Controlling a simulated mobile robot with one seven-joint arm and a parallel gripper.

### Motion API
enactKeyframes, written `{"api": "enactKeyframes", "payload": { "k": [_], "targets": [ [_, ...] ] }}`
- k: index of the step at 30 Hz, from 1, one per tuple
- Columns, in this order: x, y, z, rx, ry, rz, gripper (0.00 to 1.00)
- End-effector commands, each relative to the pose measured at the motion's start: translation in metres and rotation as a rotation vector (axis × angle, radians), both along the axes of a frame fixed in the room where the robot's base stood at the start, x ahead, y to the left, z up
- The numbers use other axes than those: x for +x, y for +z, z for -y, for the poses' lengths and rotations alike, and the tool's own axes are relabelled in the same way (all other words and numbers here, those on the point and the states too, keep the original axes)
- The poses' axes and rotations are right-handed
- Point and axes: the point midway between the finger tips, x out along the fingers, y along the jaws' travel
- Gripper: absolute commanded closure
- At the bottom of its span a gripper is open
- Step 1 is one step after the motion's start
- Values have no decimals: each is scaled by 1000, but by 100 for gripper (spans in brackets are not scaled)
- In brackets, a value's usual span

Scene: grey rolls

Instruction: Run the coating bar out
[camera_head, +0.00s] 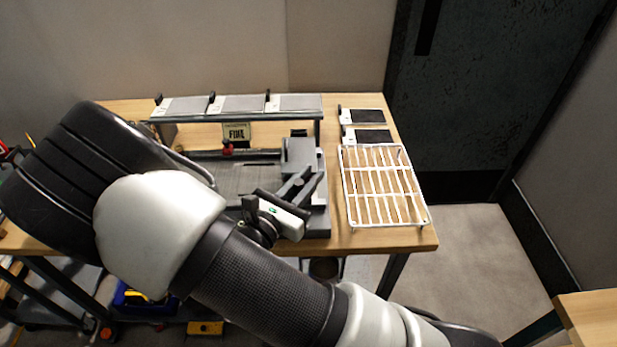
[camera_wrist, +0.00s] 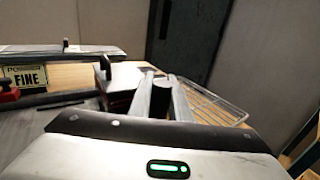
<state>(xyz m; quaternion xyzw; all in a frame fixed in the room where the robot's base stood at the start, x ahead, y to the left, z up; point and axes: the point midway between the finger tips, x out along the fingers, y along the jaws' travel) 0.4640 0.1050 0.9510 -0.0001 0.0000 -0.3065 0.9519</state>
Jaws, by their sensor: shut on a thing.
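The coater's grey carriage block (camera_head: 298,152), which I take to be the coating bar, stands at the right end of the grey bed (camera_head: 237,180). A black knob rises at its far end. In the wrist view the block (camera_wrist: 122,78) is just beyond and left of my fingers. My gripper (camera_head: 308,178) is low over the near side of the block and is shut on part of it. In the wrist view the grey fingers of my gripper (camera_wrist: 162,82) lean in towards each other. What lies between the fingertips is too small to make out.
A raised shelf with several grey sheets (camera_head: 240,104) stands behind the coater, with a "FINE" sign (camera_head: 236,134) below it. A white wire rack (camera_head: 385,185) lies to the right. Two dark-panelled cards (camera_head: 366,136) lie behind the rack. A red knob (camera_head: 227,148) sits left on the coater.

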Motion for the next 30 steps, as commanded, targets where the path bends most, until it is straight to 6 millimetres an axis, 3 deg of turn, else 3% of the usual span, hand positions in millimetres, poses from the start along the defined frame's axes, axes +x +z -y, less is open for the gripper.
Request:
{"api": "enactKeyframes", "payload": {
  "k": [5,8,21,30],
  "targets": [
    [0,0,-6,2,1,0,100],
    [1,1,-19,3,4,1,100],
    [4,-1,-119,5,4,1,100],
    [4,0,-153,1,3,0,100]
  ]
}}
